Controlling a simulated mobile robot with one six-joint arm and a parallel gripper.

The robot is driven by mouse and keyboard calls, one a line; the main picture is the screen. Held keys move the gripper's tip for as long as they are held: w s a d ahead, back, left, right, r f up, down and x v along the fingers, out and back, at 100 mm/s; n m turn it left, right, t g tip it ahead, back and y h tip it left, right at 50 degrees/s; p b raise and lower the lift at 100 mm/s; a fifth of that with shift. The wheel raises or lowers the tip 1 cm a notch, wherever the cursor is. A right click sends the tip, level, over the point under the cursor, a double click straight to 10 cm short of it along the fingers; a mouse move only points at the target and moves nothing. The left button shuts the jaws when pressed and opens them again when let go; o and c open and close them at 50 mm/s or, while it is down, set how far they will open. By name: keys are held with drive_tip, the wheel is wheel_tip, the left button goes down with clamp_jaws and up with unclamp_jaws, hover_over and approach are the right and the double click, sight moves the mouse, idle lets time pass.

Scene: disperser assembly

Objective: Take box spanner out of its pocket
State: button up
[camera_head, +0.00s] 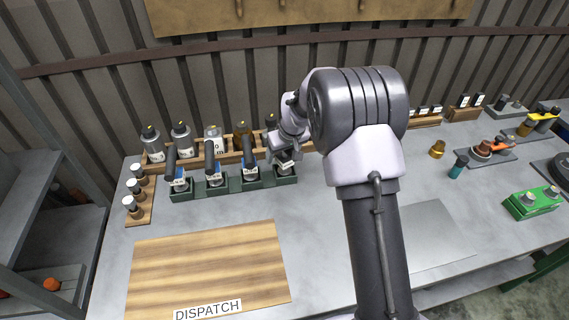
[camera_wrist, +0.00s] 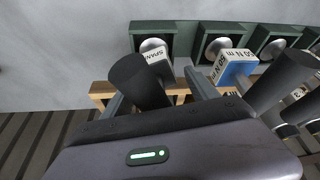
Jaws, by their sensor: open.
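The box spanner (camera_wrist: 155,55) has a dark cylindrical handle and a white label reading "SPAN". It sits in the end pocket of the green rack (camera_wrist: 140,28), leftmost in the wrist view. In the head view the spanner (camera_head: 286,168) is in the rack's right end pocket, largely covered by my arm. My gripper (camera_wrist: 155,85) is open, with one finger on each side of the dark handle in the wrist view. I cannot tell whether the fingers touch it. In the head view my gripper (camera_head: 284,155) is over that pocket, partly hidden by the wrist.
Other dark-handled tools stand in the neighbouring pockets, one with a blue label (camera_wrist: 232,68). A wooden rack with bottles (camera_head: 213,137) stands close behind. A wooden dispatch board (camera_head: 210,265) lies bare in front. A small wooden holder (camera_head: 141,210) is at the left.

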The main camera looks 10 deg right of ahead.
drive_tip(key=shift+s+r, duration=0.1)
drive_tip(key=shift+r, duration=0.1)
drive_tip(key=shift+c, duration=1.1)
clamp_jaws()
